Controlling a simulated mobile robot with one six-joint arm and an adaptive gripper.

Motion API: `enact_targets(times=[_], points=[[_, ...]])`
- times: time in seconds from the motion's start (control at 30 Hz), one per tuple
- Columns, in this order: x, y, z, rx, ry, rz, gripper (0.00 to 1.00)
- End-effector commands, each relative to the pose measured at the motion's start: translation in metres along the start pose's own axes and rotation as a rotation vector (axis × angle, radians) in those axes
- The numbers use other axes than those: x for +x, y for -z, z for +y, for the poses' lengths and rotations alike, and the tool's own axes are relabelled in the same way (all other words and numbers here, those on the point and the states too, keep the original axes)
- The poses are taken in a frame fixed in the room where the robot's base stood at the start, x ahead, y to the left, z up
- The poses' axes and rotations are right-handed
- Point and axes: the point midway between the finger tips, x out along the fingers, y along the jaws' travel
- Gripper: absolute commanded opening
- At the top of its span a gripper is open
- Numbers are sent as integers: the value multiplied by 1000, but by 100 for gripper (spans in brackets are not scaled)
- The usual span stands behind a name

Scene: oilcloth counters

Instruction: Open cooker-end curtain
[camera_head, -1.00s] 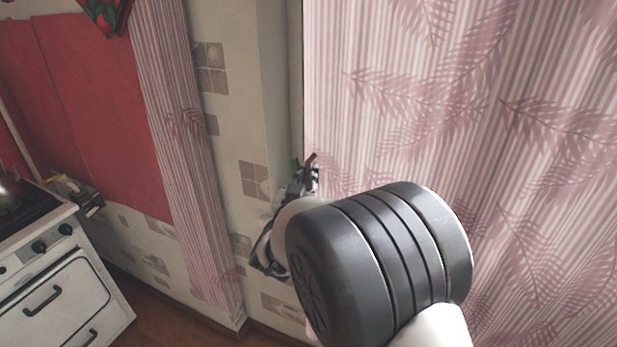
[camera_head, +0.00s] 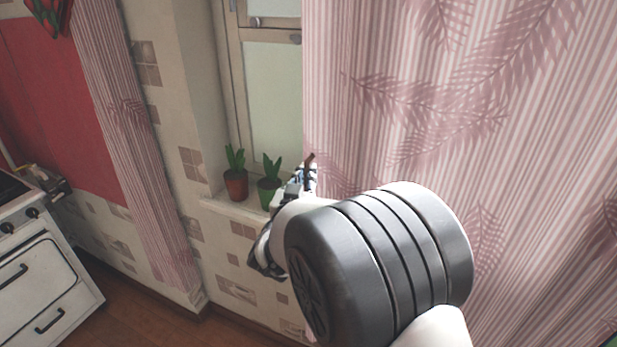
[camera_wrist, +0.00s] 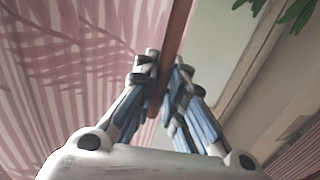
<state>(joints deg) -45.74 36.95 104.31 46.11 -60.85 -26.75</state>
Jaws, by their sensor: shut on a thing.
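A wide pink striped curtain with leaf prints (camera_head: 430,110) hangs on the right of the head view, its left edge by my gripper. It also fills the left of the wrist view (camera_wrist: 60,50). My gripper (camera_head: 304,176) is at this edge, partly hidden behind my wrist. In the wrist view its fingers (camera_wrist: 163,85) are closed on a reddish-brown bar (camera_wrist: 175,35) along the curtain's edge. A narrow gathered pink curtain (camera_head: 125,130) hangs left of the window, nearer the cooker.
The window (camera_head: 272,95) shows left of the wide curtain. Two potted plants, one in a brown pot (camera_head: 236,184) and one in a green pot (camera_head: 268,190), stand on the sill (camera_head: 232,208) close to my gripper. The white cooker (camera_head: 45,270) is at the lower left.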

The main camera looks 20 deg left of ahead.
Motion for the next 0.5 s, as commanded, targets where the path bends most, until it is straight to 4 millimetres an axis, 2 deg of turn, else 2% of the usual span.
enact_targets(times=[0.23,0.27,0.3,0.4,0.5], points=[[-1,-1,-1,-1,2,-2,0],[-1,-1,-1,-1,2,-2,11],[-1,-1,-1,-1,2,-2,13],[0,-1,-1,-1,2,-1,20],[0,-1,-1,-1,1,0,20]])
